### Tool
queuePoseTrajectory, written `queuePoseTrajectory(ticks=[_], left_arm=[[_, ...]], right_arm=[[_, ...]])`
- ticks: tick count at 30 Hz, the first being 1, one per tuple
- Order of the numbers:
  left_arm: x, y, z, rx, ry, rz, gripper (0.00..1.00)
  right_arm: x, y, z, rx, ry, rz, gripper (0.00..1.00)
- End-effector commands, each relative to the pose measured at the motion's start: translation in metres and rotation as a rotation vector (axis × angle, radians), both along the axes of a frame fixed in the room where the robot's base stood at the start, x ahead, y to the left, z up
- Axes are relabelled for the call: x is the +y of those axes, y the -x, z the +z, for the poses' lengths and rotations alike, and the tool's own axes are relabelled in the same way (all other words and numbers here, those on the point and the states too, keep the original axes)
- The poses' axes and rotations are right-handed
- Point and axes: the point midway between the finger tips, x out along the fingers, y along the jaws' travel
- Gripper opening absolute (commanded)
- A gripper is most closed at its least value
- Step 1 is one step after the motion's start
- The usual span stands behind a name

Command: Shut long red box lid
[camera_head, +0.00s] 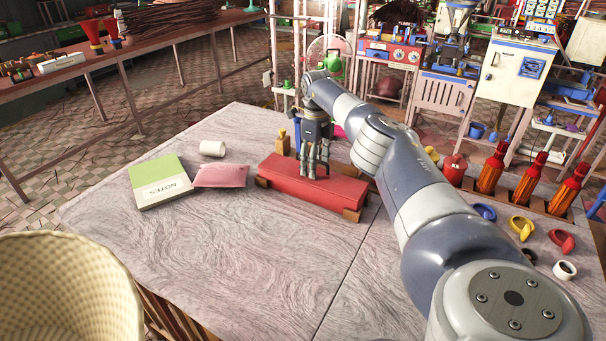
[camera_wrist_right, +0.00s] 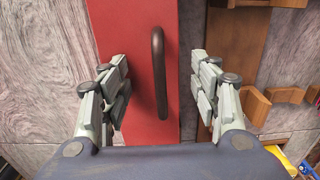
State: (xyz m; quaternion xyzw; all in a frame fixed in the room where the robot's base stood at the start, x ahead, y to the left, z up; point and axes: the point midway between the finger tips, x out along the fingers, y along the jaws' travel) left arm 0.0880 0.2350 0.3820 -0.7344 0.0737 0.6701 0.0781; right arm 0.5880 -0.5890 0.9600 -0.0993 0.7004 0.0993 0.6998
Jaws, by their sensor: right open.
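The long red box (camera_head: 290,183) lies across the table, with small wooden blocks under its ends. In the right wrist view its flat red lid (camera_wrist_right: 125,28) runs up the picture and carries a dark curved handle (camera_wrist_right: 160,75). My right gripper (camera_head: 318,172) points down over the red box. In the right wrist view it is open (camera_wrist_right: 163,82), with one finger on each side of the handle; I see no finger touching it. A brown wooden strip (camera_wrist_right: 232,55) shows beside the lid. How far the lid is open is unclear. My left gripper is out of view.
A pink packet (camera_head: 221,175) and a green-and-white notes box (camera_head: 160,181) lie left of the red box, with a white cup (camera_head: 212,148) behind. Orange bottles (camera_head: 491,171) and coloured rings stand at right. A woven basket (camera_head: 65,290) is front left. The table's front middle is clear.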

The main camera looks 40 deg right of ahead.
Motion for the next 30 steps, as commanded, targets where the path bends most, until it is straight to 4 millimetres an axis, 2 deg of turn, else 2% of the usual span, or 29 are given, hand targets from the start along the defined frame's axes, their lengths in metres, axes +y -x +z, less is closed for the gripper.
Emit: queuePoseTrajectory(ticks=[27, 30], left_arm=[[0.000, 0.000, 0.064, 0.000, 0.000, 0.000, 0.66], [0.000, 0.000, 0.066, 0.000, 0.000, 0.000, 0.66]], right_arm=[[0.000, 0.000, 0.069, -0.001, 0.000, 0.000, 0.57], [0.000, 0.000, 0.072, 0.000, 0.000, 0.000, 0.57]])
